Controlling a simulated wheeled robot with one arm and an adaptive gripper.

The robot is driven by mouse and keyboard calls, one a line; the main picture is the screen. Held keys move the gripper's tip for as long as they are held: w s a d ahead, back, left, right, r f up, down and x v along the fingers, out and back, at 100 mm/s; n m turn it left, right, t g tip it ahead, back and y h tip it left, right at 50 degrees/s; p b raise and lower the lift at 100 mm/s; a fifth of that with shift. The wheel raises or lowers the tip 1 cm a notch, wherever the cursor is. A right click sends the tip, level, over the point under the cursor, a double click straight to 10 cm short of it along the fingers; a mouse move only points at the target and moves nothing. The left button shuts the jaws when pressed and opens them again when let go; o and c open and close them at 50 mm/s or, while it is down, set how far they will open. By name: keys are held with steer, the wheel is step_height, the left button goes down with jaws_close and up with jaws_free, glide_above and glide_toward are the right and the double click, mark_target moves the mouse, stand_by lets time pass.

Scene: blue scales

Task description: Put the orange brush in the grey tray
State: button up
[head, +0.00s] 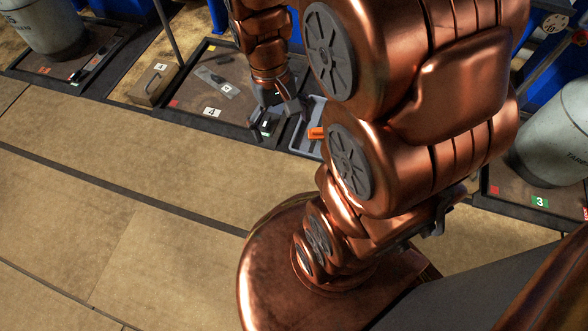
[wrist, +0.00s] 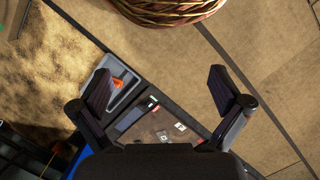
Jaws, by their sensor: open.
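The grey tray (head: 300,143) stands beside a dark platform, its right part hidden behind my arm. The orange brush (head: 316,133) shows at the tray's right side, partly hidden. In the wrist view, the orange brush (wrist: 118,84) appears to lie inside the grey tray (wrist: 115,107), near its upper end. My gripper (head: 280,112) hangs pointing down above the platform's right end, left of the brush. In the wrist view my gripper (wrist: 158,80) has its fingers wide apart with nothing between them; the tray is close beside the left finger.
The dark platform (head: 190,98) holds small numbered cards and a clear strip. A tan block (head: 154,84) lies left of it. Grey buckets stand on platforms at far left (head: 45,25) and right (head: 555,135). The tan floor in front is clear.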

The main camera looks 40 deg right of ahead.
steer(key=s+a+r+n, duration=0.2)
steer(key=s+a, duration=0.3)
steer(key=s, duration=0.6)
steer(key=shift+s+a+r+g, duration=0.3)
steer(key=shift+a+r, duration=0.05)
steer(key=shift+r, duration=0.05)
steer(key=w+a+m+t, duration=0.2)
steer(key=w, duration=0.5)
steer(key=s+d+r+n+p, duration=0.1)
steer(key=s+r+p, duration=0.2)
steer(key=r+p, duration=1.6)
steer(key=s+d+r+n+p, duration=0.1)
steer(key=s+r+p, duration=0.2)
steer(key=r+p, duration=1.7)
steer(key=shift+s+r, duration=0.15)
steer(key=shift+r, duration=0.8)
